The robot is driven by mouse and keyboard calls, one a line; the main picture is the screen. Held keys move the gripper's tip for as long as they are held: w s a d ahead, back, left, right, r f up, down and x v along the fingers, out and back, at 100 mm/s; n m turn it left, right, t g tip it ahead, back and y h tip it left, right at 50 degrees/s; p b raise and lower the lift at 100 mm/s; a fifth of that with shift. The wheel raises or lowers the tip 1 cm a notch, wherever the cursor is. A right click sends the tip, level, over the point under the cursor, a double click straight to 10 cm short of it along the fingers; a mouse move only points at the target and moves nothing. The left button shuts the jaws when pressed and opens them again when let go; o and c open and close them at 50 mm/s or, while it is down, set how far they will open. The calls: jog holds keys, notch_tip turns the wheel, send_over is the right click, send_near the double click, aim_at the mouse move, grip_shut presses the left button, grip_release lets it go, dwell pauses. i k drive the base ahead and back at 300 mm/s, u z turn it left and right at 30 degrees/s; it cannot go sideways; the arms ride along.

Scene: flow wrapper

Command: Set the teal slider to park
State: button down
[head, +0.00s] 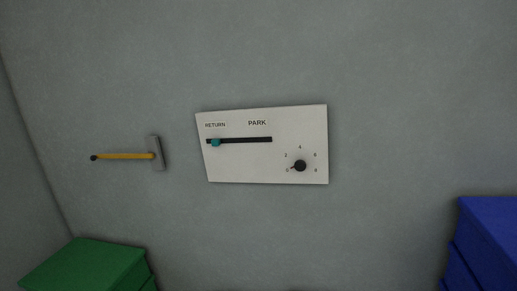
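A white control panel (240,168) is on the grey wall near the middle of the head view. The teal slider (215,142) sits near the left end of a dark horizontal slot (247,140), below the word RETURN. The word PARK (257,123) stands above the slot, right of its middle. A black round knob (300,166) with numbers around it is at the panel's lower right. My gripper is not in view.
A hammer (130,156) with a yellow handle and grey head is on the wall left of the panel. A green box (85,266) is at the lower left and a blue box (490,235) at the lower right.

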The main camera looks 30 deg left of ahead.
aim_at(215, 141)
jog(key=u, duration=0.85)
jog(key=i, duration=1)
jog(key=z, duration=0.8)
